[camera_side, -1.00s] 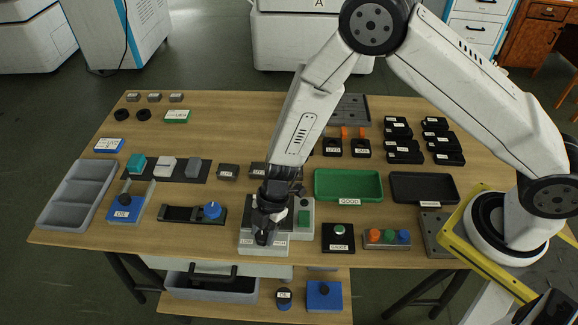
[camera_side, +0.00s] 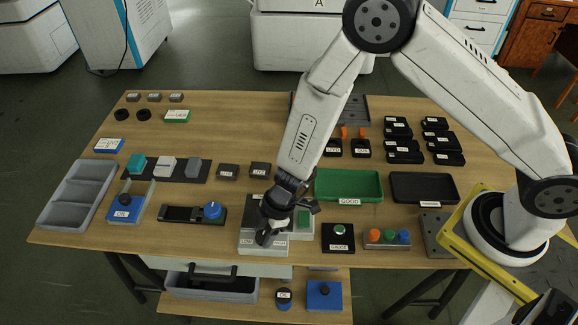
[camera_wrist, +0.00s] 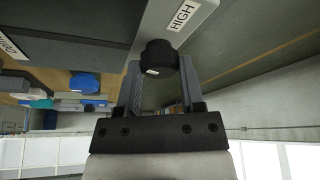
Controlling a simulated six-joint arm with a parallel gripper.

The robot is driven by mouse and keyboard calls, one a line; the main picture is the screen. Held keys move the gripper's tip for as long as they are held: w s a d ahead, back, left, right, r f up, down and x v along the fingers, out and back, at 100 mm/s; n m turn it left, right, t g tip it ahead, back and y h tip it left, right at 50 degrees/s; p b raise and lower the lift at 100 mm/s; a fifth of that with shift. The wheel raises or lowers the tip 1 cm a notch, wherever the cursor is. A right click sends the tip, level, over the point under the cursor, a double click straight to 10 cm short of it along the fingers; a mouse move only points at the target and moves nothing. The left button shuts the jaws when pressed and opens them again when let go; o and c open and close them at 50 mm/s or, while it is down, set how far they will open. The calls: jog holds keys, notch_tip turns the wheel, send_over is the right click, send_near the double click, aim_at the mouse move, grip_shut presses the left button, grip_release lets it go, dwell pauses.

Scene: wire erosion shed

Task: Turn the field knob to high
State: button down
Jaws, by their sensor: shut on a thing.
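The field knob (camera_wrist: 158,56) is a black round knob with a small white mark, seen between my fingertips in the wrist view. It sits on a light grey box (camera_side: 264,249) near the table's front edge. The box has a LOW label (camera_side: 247,241) on the left and a HIGH label (camera_side: 280,243) on the right. The HIGH label also shows close to the knob in the wrist view (camera_wrist: 181,15). My gripper (camera_side: 266,236) is shut on the knob, with the wrist leaning to the right. In the side view my fingers largely hide the knob.
A slider with a blue knob (camera_side: 212,211) lies to the left. A green tray (camera_side: 349,201) is behind, to the right.

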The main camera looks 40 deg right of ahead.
dwell(0.4)
jog(key=shift+c, duration=1)
grip_release()
jog(key=shift+r, duration=0.2)
jog(key=v, duration=0.7)
jog(key=shift+d+r, duration=0.2)
